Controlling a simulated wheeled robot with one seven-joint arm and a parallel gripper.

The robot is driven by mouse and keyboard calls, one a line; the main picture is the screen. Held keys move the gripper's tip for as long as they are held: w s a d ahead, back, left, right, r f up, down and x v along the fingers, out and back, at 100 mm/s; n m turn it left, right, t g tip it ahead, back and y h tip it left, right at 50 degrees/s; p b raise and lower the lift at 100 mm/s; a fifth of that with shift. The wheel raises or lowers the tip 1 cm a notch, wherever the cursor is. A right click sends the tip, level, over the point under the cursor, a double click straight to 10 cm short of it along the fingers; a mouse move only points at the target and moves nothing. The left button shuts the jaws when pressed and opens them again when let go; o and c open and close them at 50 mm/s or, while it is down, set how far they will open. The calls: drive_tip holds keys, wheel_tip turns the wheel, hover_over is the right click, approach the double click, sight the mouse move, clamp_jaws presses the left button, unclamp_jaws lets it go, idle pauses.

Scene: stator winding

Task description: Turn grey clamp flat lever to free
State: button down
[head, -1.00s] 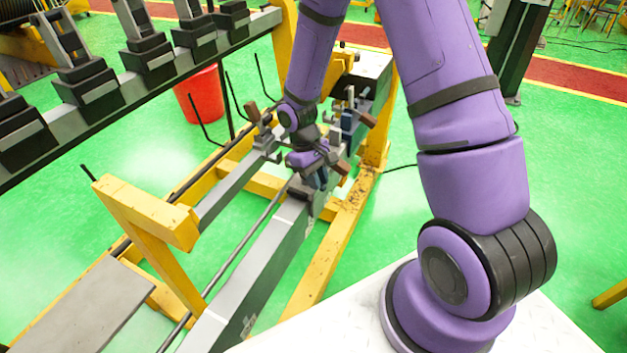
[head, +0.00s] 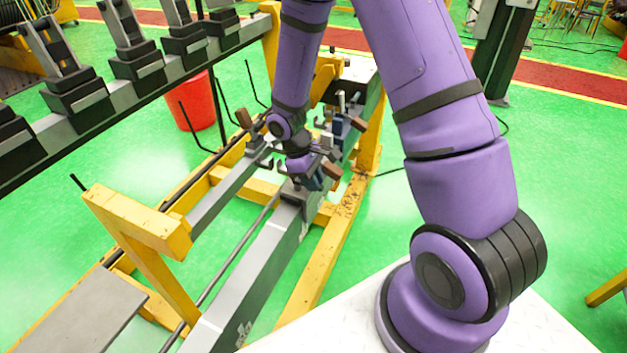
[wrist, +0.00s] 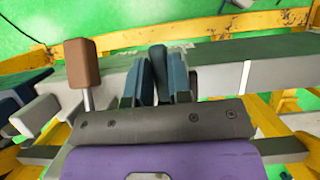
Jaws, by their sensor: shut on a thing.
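My gripper (head: 311,180) is at the near end of the row of clamps on the grey beam (head: 240,270). In the wrist view its two blue fingers (wrist: 160,78) are shut on a dark, flat upright lever (wrist: 158,62), which stands between them. The lever's tip shows above the fingers. Its base and the clamp body are hidden behind the gripper's dark housing. In the head view my wrist and gripper cover most of this clamp.
A brown-handled lever (wrist: 82,64) stands just left of the fingers in the wrist view. More clamps (head: 345,125) sit farther along the beam. A yellow frame (head: 325,260) supports it. A red bucket (head: 193,103) stands on the green floor behind.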

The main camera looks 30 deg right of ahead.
drive_tip(key=c, duration=1)
unclamp_jaws()
drive_tip(key=shift+c, duration=0.2)
drive_tip(key=v, duration=1)
drive_tip(key=shift+w+r, duration=0.15)
drive_tip(key=shift+r, duration=0.2)
drive_tip(key=s+r+m+t, duration=0.1)
drive_tip(key=s+r, duration=0.2)
drive_tip(key=r, duration=0.3)
drive_tip(key=s+d+r+m+t+y, duration=0.1)
drive_tip(key=s+r+m+t, duration=0.15)
drive_tip(key=r, duration=0.45)
drive_tip(key=s+r+t, duration=0.1)
drive_tip(key=s+r, duration=0.2)
drive_tip(key=r, duration=0.3)
drive_tip(key=s+r+m+t+y, duration=0.1)
drive_tip(key=s+r+m+t, duration=0.1)
drive_tip(key=s+r, duration=0.2)
drive_tip(key=s+r+m+t, duration=0.2)
drive_tip(key=s+r, duration=0.2)
drive_tip(key=s, duration=0.7)
drive_tip(key=shift+s+d+r+y, duration=0.3)
drive_tip(key=shift+d+y, duration=0.1)
drive_tip(key=shift+d, duration=0.05)
